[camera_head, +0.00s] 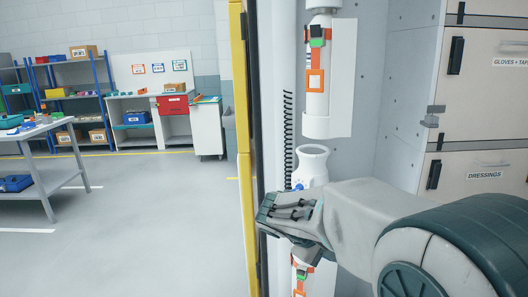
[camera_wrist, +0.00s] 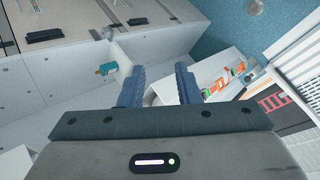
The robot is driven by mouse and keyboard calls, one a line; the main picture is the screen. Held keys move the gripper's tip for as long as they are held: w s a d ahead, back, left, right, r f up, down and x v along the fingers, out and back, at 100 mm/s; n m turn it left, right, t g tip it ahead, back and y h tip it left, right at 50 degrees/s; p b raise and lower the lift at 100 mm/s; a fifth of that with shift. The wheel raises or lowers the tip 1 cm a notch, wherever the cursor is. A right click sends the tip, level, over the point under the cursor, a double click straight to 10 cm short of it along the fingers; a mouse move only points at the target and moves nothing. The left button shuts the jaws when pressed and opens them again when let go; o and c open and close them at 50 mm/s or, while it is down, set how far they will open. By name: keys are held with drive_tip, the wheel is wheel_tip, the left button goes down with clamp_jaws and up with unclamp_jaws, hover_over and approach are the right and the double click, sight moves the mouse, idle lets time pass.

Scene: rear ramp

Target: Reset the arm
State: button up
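My arm reaches in from the lower right in the head view, and its end is in front of the white wall by the yellow-edged doorway. My gripper (camera_wrist: 158,80) shows in the wrist view as two blue fingers held apart, with nothing visibly gripped between them. Its fingertips cannot be made out in the head view.
A white cylinder with orange bands (camera_head: 316,78) hangs on the wall above my arm; a second (camera_head: 299,278) is partly hidden below it. Drawers (camera_head: 482,170) stand at right. The yellow door edge (camera_head: 243,150) is close at left. Open floor (camera_head: 150,220) lies beyond.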

drive_tip(key=s+a+r+m+y+p, duration=0.1)
drive_tip(key=s+m+y+p, duration=0.1)
drive_tip(key=s, duration=0.4)
drive_tip(key=s+a+r+m+y+p, duration=0.1)
drive_tip(key=s+a+m+y+p, duration=0.1)
drive_tip(key=s, duration=0.5)
drive_tip(key=s+a+r+m+g+y+p, duration=0.1)
drive_tip(key=s+r+m+y+p, duration=0.1)
drive_tip(key=s, duration=0.4)
drive_tip(key=shift+s+a+m+y+p, duration=0.15)
drive_tip(key=shift+a+m+y+p, duration=0.25)
drive_tip(key=shift+m+y+p, duration=0.5)
drive_tip(key=shift+r, duration=0.1)
